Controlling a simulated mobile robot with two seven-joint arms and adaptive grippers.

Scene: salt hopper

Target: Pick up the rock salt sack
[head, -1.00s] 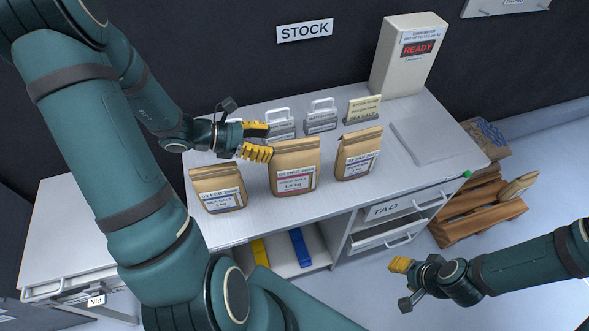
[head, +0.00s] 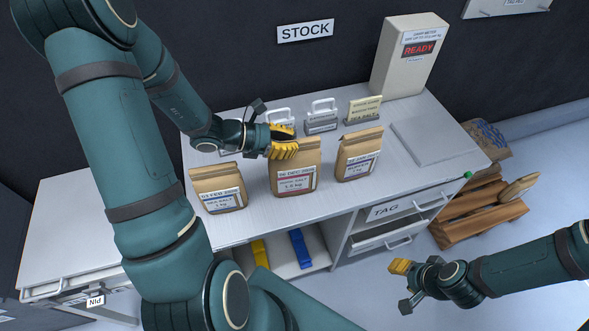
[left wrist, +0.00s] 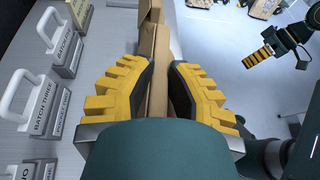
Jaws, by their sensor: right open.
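Three brown paper sacks stand upright in a row on the counter. The middle sack (head: 291,178) has a red-banded label that seems to read rock salt, though the small print is blurred. My left gripper (head: 291,141) is at the top of this middle sack. In the left wrist view, its yellow fingers (left wrist: 156,70) are apart, one on each side of the brown sack (left wrist: 158,92), with narrow gaps showing. My right gripper (head: 403,285) is open and empty, in front of the counter at the lower right.
The left sack (head: 217,189) and right sack (head: 358,156) flank the middle one closely. Handled batch blocks (head: 321,118) and a salt sign (head: 362,110) stand behind. A READY box (head: 405,60) is at the back right. A drawer (head: 385,238) is partly open below.

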